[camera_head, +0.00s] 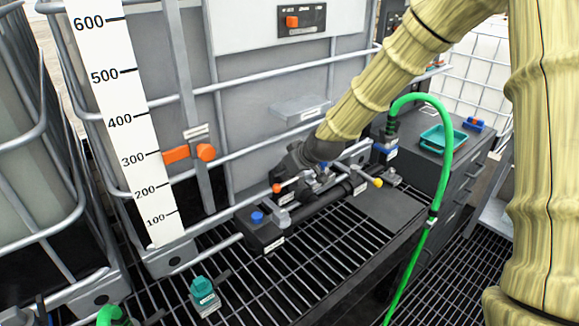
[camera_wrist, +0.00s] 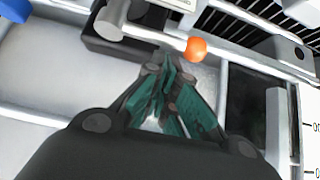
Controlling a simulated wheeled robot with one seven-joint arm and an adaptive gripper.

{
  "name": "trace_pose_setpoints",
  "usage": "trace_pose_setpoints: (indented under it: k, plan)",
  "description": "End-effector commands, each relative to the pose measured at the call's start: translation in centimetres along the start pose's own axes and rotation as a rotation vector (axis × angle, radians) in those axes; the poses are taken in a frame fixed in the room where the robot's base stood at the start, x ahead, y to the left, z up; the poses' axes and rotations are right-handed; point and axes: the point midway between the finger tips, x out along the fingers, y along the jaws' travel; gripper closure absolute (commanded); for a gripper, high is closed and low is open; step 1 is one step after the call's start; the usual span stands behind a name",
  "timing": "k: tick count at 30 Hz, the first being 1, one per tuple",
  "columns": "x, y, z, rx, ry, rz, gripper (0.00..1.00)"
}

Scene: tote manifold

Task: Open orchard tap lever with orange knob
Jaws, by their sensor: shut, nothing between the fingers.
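The lever with the orange knob (camera_head: 277,188) is on the dark pipe manifold (camera_head: 318,204) in front of the caged tank. In the wrist view its orange knob (camera_wrist: 196,49) sits at the end of a pale lever bar (camera_wrist: 150,34), just beyond my fingertips. My gripper (camera_wrist: 170,72) is shut and empty, its teal fingers together just short of the lever. I cannot tell whether they touch it. In the head view my gripper (camera_head: 296,170) is dark and mostly hidden behind my wrist, close behind the manifold. A second lever has a yellow knob (camera_head: 378,182).
The tank's cage bars (camera_head: 262,85) run close behind the manifold. A blue-capped block (camera_head: 258,229) stands at its left end. A green hose (camera_head: 446,150) arches at the right. A teal tray (camera_head: 443,139) lies on a dark cabinet. An orange clamp knob (camera_head: 206,152) is left.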

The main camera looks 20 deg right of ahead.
Motion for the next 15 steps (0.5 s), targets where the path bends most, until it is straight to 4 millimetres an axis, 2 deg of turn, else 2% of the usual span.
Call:
trace_pose_setpoints:
  k: [6, 15]
  plan:
    - [1.9, 0.0, 0.0, 0.000, -0.002, 0.000, 1.00]
    - [2.8, 0.0, 0.0, 0.000, 0.000, 0.000, 1.00]
